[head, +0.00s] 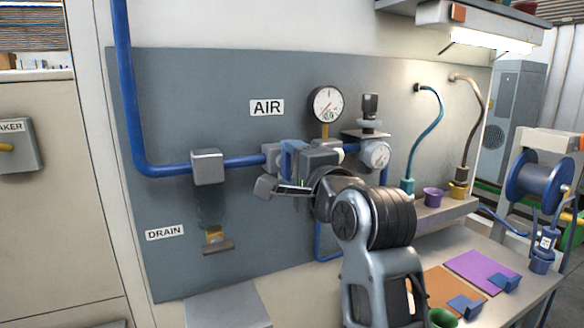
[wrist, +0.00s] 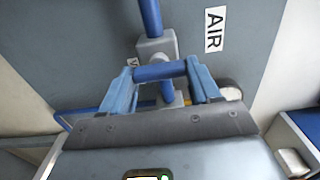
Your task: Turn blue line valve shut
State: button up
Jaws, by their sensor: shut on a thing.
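The blue line runs across the grey panel as a blue pipe (head: 240,161), which also shows at the top of the wrist view (wrist: 150,18). A grey valve body (wrist: 157,46) sits on it. A blue handle bar (wrist: 160,72) stands in front of the body and lies crosswise to the pipe in the wrist view. My gripper (wrist: 163,76) has its blue fingers at the two ends of this bar and is shut on it. In the head view my gripper (head: 291,168) is at the valve, and my wrist hides part of the fittings behind.
A grey box (head: 207,167) sits on the pipe to the left, above a drain fitting (head: 216,240). The bench (head: 480,247) lies at lower right.

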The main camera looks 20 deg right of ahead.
jog(key=shift+d, duration=0.1)
jog(key=o, duration=1.1)
jog(key=shift+c, duration=0.2)
jog(key=s+b, duration=0.1)
jog(key=s, duration=0.6)
jog(key=shift+s+b, duration=0.3)
jog(key=shift+s, duration=0.1)
